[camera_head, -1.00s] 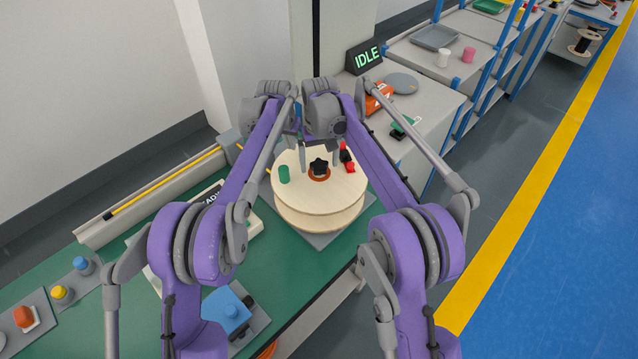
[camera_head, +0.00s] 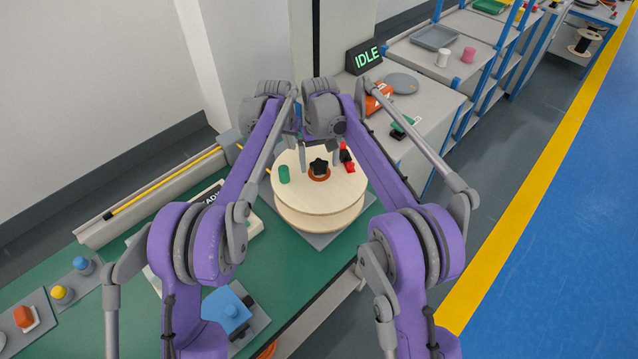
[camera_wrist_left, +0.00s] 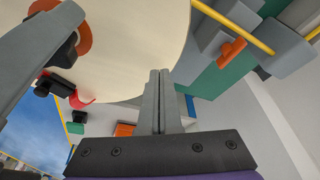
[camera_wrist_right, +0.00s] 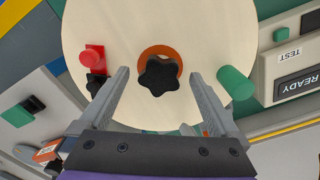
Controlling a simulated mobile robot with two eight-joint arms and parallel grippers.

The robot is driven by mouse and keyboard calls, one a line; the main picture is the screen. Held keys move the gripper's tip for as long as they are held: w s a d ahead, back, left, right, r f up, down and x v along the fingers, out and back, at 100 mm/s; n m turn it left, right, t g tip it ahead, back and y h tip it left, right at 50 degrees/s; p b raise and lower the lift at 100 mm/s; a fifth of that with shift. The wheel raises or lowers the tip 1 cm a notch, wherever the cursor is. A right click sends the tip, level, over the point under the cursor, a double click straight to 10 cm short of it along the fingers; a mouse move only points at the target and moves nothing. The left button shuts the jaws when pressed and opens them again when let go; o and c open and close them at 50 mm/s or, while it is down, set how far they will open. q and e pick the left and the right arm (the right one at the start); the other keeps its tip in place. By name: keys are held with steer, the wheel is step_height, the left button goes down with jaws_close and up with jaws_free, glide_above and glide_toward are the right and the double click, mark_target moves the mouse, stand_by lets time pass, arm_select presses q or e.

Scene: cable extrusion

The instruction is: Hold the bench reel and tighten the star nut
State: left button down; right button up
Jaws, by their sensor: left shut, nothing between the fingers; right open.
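The bench reel (camera_head: 310,207) is a pale wooden spool lying flat on a grey plate. The black star nut (camera_head: 319,167) sits at its centre over an orange ring; it shows clearly in the right wrist view (camera_wrist_right: 158,75). My right gripper (camera_wrist_right: 159,78) is open and empty, its fingers spread on either side of the nut from the far side. It does not visibly grip the nut. My left gripper (camera_wrist_left: 158,76) is shut and empty, its fingertips at the reel's rim (camera_wrist_left: 135,70); I cannot tell whether they touch.
A green peg (camera_head: 284,174) and a red clamp-like part (camera_head: 347,160) stand on the reel top. A white READY box (camera_wrist_right: 285,70) and a yellow rod (camera_head: 160,184) lie left of the reel in the head view. A bench with an IDLE sign (camera_head: 364,56) stands behind.

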arm_select(q)
steer(key=shift+f, duration=0.6)
stand_by(0.6)
steer(key=shift+s+f, duration=0.1)
arm_select(e)
steer(key=c, duration=1.2)
arm_select(q)
steer(key=shift+f, duration=0.1)
arm_select(e)
steer(key=m, duration=0.6)
steer(key=shift+s+m, duration=0.1)
steer(key=shift+m, duration=0.3)
steer(key=m, duration=0.3)
steer(key=shift+a, duration=0.1)
arm_select(q)
steer(key=shift+d, duration=0.1)
arm_select(e)
steer(key=m, duration=0.4)
steer(key=shift+m, duration=0.3)
arm_select(q)
steer(key=shift+s, duration=0.1)
arm_select(e)
steer(key=o, duration=1.2)
